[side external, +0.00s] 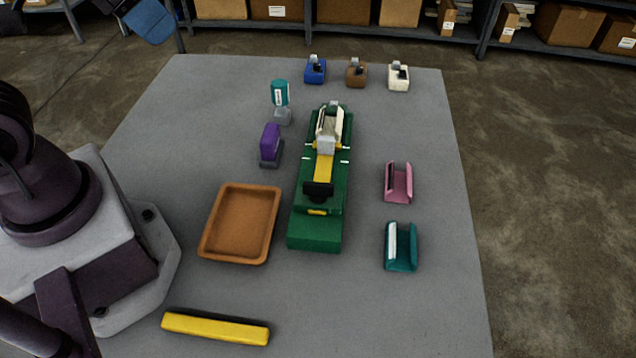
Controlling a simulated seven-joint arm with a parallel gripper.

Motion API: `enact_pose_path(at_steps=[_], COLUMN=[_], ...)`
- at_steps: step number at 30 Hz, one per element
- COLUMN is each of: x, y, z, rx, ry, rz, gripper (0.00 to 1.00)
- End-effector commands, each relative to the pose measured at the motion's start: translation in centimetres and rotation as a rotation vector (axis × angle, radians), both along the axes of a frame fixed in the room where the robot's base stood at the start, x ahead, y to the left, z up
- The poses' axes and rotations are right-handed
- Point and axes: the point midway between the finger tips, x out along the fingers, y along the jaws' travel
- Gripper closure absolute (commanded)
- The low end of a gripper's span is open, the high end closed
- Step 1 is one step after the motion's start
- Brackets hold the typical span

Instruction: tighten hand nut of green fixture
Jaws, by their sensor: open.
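The green fixture (318,232) stands lengthwise near the middle of the grey table, its far end toward the shelves. A yellow strip (323,168) runs along its middle. A pale grey block (326,142) sits on it toward the far end, with yellow bits at its sides. A black crosswise piece (318,189) sits on the near half and looks like the hand nut, but it is too small to be sure. How tight it is cannot be seen. My gripper is outside the picture; only my base and part of my arm show at the left.
Left of the fixture are an orange-brown tray (207,236), a purple block (270,142) and a teal cylinder (280,92). A yellow bar (215,327) lies in front. Pink (407,184) and teal (403,258) channels stand right. Blue, brown and white pieces line the back. The front right is clear.

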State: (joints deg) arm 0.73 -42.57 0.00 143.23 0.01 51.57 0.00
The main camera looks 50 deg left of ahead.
Motion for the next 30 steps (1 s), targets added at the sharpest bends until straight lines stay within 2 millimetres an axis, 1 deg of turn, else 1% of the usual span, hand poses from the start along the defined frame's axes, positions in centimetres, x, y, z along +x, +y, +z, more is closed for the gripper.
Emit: enact_pose_path(at_steps=[2, 5, 8, 11, 15, 17, 21, 24, 27, 30], x=[0.3, 1.3, 3.1, 5.1, 7.9, 8.9, 11.2, 12.7, 14.1, 14.7], y=[-0.6, -1.6, -3.1, -4.9, -7.5, -8.7, -11.1, -12.3, -12.6, -12.9], z=[-1.0, -2.3, -3.9, -5.7, -8.8, -10.2, -13.6, -15.4, -15.5, -15.0], rx=[0.0, 0.001, -0.004, -0.021, -0.039, -0.043, -0.054, -0.077, -0.126, -0.169], ry=[0.05, 0.137, 0.236, 0.324, 0.431, 0.467, 0.518, 0.52, 0.49, 0.466], rz=[-0.029, -0.076, -0.107, -0.075, 0.04, 0.108, 0.297, 0.463, 0.611, 0.711], gripper=[0.19, 0.19, 0.19, 0.19, 0.19, 0.19, 0.19, 0.19, 0.19, 0.19])
